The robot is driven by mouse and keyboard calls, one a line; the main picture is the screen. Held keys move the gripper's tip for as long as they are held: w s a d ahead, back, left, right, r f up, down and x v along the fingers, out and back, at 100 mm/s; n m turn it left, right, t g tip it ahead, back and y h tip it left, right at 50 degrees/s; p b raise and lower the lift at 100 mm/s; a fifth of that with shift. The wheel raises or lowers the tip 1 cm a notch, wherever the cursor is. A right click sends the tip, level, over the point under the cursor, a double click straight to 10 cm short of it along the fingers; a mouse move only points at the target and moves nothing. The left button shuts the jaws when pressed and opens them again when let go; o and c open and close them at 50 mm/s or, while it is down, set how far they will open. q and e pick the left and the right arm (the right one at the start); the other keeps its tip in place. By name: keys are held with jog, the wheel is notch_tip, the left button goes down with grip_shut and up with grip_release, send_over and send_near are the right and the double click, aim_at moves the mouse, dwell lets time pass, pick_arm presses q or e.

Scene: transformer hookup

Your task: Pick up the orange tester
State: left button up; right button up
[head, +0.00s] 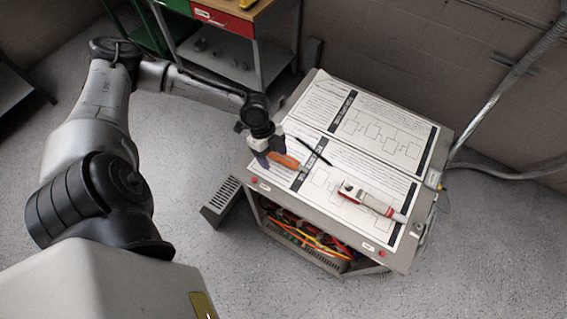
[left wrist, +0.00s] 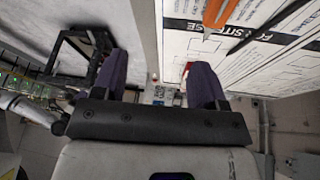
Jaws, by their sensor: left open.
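The orange tester (head: 285,161) lies on the printed sheets on top of the cabinet, near its left edge. A thin black piece (head: 315,152) lies close to it. My left gripper (head: 268,156) is just left of the tester's end in the head view, with its dark purple fingers apart. In the left wrist view the fingers stand wide apart with nothing held between them (left wrist: 160,82). Part of the orange tester (left wrist: 218,12) shows at that view's top edge, beyond the right finger. I cannot tell how high the gripper is above the sheet. My right gripper is not in view.
A white and red handheld device (head: 366,198) lies on the sheets at the cabinet's right front. The cabinet (head: 398,262) has an open front with coloured wires (head: 306,238). A workbench with a red drawer (head: 222,20) stands behind. Conduits run along the wall at right.

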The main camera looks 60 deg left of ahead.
pick_arm(q)
jog(key=a+r+n+t+b, duration=0.1)
jog(key=a+n+b, duration=0.15)
jog(key=a, duration=0.75)
jog(key=b, duration=0.1)
send_near(288, 161)
jog(key=shift+t+y, duration=0.3)
jog(key=a+f, duration=0.1)
jog(key=s+a+f, duration=0.1)
jog(key=f, duration=0.1)
jog(key=s+f, duration=0.1)
jog(key=shift+a+f, duration=0.15)
jog(key=shift+a, duration=0.25)
jog(key=shift+x, duration=2.4)
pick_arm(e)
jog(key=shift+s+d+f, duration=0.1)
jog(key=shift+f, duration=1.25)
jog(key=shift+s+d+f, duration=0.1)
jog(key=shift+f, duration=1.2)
pick_arm(q)
jog(key=shift+w, duration=0.15)
jog(key=shift+c, duration=0.3)
jog(key=c, duration=1)
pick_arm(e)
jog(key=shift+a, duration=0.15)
pick_arm(q)
jog(key=shift+o, duration=0.2)
